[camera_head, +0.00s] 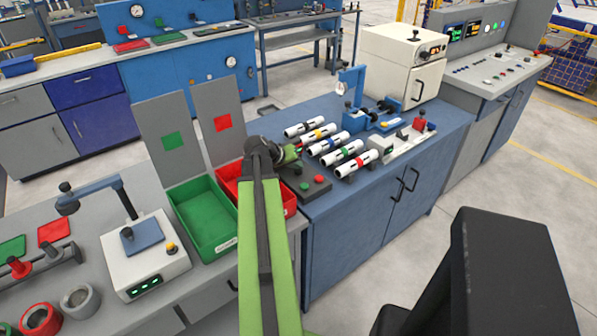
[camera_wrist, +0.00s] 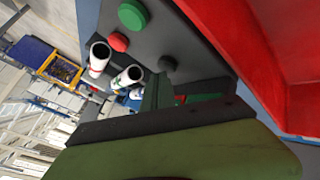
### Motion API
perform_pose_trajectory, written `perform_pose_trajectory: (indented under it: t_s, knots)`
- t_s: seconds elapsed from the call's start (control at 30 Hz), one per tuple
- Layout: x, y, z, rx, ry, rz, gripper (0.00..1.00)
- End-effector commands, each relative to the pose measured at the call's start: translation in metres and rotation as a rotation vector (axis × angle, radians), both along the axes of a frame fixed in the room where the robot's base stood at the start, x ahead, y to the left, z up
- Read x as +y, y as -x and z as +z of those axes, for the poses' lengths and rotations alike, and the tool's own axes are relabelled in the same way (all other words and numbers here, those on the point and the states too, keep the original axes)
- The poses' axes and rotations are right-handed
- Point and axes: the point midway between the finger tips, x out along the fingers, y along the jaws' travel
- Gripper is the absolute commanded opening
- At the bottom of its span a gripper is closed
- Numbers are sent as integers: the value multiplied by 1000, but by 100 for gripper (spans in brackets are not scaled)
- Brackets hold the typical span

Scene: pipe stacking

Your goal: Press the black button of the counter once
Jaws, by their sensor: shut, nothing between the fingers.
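The counter (camera_head: 322,188) is a dark grey box at the near left corner of the blue bench, beside the red bin. In the wrist view its panel (camera_wrist: 185,25) carries a black button (camera_wrist: 167,63), a red button (camera_wrist: 119,41) and a green button (camera_wrist: 133,14). My gripper (camera_head: 292,155) is shut and empty, over the far side of the counter. In the wrist view its fingertips (camera_wrist: 157,80) appear just below the black button; contact cannot be told.
The red bin (camera_head: 229,182) stands close to the left of the counter, with the green bin (camera_head: 205,246) beside it. Several white pipes with coloured bands, one with a red band (camera_head: 357,163), lie to the right. A blue post fixture (camera_head: 353,105) stands behind them.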

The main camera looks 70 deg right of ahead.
Motion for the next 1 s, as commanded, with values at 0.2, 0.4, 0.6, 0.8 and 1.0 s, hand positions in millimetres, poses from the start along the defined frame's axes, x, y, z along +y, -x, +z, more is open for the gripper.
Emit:
perform_pose_trajectory:
  t_s: [0.2,0.4,0.6,0.8,1.0]
  knots:
    - [0,0,-3,0,0,0,0]
    - [0,0,-6,0,0,0,0]
    - [0,0,-6,0,0,0,0]
    - [0,0,-6,0,0,0,0]
    - [0,0,4,0,0,0,0]
